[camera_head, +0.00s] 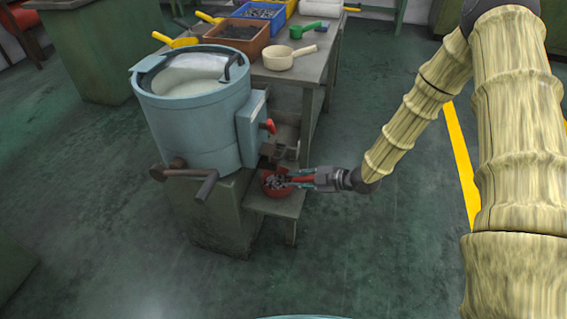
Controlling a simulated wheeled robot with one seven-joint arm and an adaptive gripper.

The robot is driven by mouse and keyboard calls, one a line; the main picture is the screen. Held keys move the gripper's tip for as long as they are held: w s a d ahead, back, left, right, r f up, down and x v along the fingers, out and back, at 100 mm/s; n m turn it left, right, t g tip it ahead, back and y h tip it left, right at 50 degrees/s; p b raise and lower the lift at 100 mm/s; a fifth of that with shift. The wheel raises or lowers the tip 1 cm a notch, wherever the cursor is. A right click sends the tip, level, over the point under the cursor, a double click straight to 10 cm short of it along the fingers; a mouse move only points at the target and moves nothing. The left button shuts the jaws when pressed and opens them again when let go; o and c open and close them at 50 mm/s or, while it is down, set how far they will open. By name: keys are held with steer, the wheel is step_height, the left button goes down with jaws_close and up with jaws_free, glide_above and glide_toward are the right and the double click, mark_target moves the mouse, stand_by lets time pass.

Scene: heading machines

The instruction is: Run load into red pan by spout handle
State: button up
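The red pan (270,190) sits on a small grey ledge beside the machine, below its side box, with dark small parts in it. My gripper (291,180) is at the pan's right side, pointing left. A red strip, seemingly the pan's handle, shows between the fingers; whether they press on it is too small to tell. The spout handle (270,126), a red-tipped lever, sticks out from the box on the right of the blue-grey drum (195,125). My gripper is below and right of this lever, apart from it. The spout outlet above the pan is only partly visible.
A grey bench (315,68) behind holds a cream pan (290,57), a green scoop (303,31), an orange bin (237,46) and a blue bin (262,19). The floor at right is clear, with a yellow line (460,165).

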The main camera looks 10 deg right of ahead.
mark_target(283, 152)
steer(key=w+d+r+n+y+b, duration=0.3)
steer(key=w+d+r+n+b, duration=0.3)
steer(key=n, duration=0.5)
steer(key=x, duration=0.3)
steer(key=f+x, duration=0.1)
steer(key=x, duration=0.2)
steer(key=b+x, duration=0.1)
steer(key=x, duration=0.3)
steer(key=shift+s+f, duration=0.15)
steer(key=shift+f, duration=0.05)
jaws_close()
